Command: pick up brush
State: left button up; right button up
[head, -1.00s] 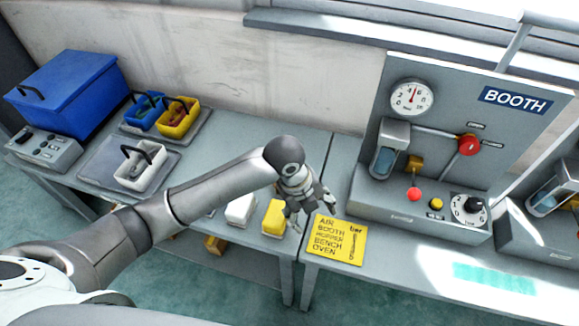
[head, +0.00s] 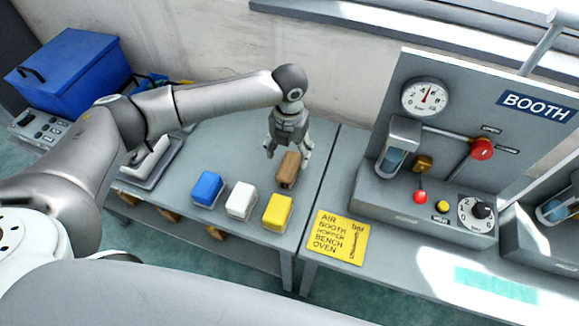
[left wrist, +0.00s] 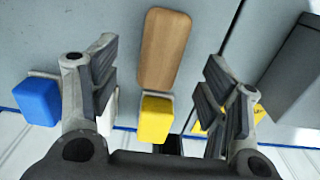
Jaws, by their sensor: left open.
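The brush appears as a brown wooden block with rounded corners (head: 288,168), lying on the grey bench behind the yellow block. It also shows in the left wrist view (left wrist: 165,45), where no bristles are visible. My left gripper (head: 288,157) is open and empty, pointing down over the brush, and hides part of it in the head view. In the left wrist view its fingers (left wrist: 163,78) stand on either side of the brush, apart from it. My right gripper is not in view.
A yellow block (head: 277,212), a white block (head: 241,200) and a blue block (head: 206,188) sit in front of the brush. A yellow sign (head: 338,237) lies on the right bench, before the booth panel (head: 470,140). A blue box (head: 70,68) stands at the back left.

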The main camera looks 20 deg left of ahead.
aim_at(290, 164)
pick_arm(q)
jog(key=f, duration=0.1)
jog(key=f+p, duration=0.1)
jog(key=f, duration=0.1)
jog(key=f+p, duration=0.1)
jog(key=f, duration=0.1)
jog(key=shift+s+d, duration=0.15)
jog(key=shift+s, duration=0.1)
jog(key=shift+f, duration=0.4)
jog(key=c, duration=1.2)
jog(key=shift+o, duration=0.2)
jog(key=shift+w+r, duration=0.1)
jog(key=shift+r, duration=0.05)
